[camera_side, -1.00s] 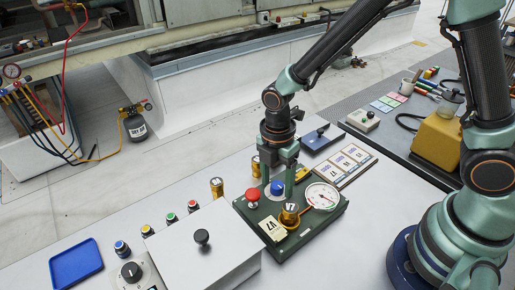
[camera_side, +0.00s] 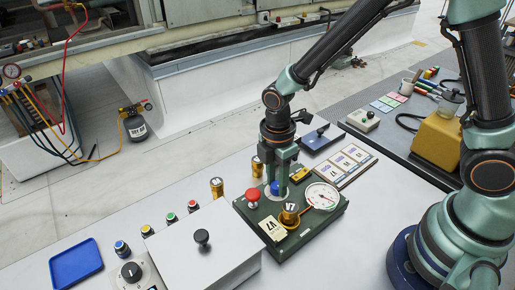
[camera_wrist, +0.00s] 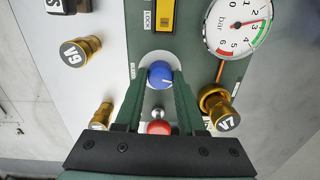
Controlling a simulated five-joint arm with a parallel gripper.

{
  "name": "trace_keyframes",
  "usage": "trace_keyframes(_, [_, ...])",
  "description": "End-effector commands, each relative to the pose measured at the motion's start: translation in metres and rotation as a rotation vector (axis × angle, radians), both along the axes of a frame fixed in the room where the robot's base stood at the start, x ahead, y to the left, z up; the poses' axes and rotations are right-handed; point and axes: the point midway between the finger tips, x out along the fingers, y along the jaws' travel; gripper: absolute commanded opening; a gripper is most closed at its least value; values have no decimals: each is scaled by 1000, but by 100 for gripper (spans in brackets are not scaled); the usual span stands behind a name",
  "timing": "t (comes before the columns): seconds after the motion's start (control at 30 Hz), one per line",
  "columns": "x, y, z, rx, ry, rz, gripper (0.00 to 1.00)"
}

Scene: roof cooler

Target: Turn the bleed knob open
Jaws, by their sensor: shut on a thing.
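The blue bleed knob (camera_wrist: 160,74) sits on a pale round plate marked with small lettering on the green panel (camera_side: 293,246). It also shows in the side view (camera_side: 275,188), partly covered by my fingers. My gripper (camera_wrist: 160,84) points down at the panel and is shut on the knob, one finger on each side.
A red mushroom button (camera_side: 253,195) stands left of the knob. A pale box (camera_side: 202,258) with a black knob is at the front left.

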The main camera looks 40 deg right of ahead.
Motion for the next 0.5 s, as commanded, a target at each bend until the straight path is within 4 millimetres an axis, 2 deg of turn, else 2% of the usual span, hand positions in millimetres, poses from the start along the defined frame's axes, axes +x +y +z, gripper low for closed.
trace_keyframes(0.5, [1,-2,0,-11,-18,-492,0])
